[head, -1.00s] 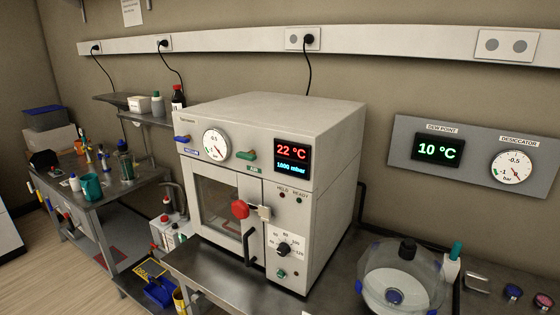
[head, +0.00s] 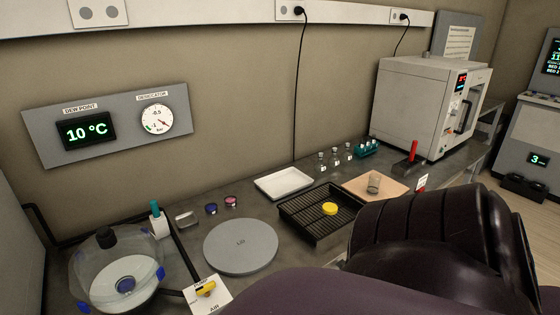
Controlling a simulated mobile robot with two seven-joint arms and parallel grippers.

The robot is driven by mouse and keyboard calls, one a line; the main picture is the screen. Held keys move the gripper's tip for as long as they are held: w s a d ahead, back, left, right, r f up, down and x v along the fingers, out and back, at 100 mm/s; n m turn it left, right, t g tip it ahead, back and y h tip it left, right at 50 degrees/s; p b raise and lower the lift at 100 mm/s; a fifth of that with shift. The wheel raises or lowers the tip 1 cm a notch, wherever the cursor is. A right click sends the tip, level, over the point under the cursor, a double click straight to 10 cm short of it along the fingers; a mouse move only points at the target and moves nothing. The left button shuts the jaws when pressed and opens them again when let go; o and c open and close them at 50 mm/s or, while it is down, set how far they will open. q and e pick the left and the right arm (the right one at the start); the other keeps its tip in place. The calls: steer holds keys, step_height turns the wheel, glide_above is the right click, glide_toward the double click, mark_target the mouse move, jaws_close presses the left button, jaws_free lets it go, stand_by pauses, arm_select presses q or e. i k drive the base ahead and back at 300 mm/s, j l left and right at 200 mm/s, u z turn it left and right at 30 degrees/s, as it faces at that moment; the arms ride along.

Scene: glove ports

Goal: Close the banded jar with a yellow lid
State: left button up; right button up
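A small round yellow lid (head: 330,208) lies on a black slotted tray (head: 296,221) on the bench. Several small clear glass vessels stand behind the tray, one of them here (head: 322,165); they are too small to make out any band. I cannot tell which vessel, if any, is the banded jar. Neither of my grippers shows in the head view.
A large dark ribbed shape (head: 440,240) hides the bench at lower right. A grey disc (head: 240,246), glass desiccator (head: 115,275), white tray (head: 284,183), teal rack (head: 367,148), red-handled device (head: 411,158) and white oven (head: 415,105) occupy the bench.

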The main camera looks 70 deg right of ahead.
mark_target(374, 180)
steer(key=z, duration=2.85)
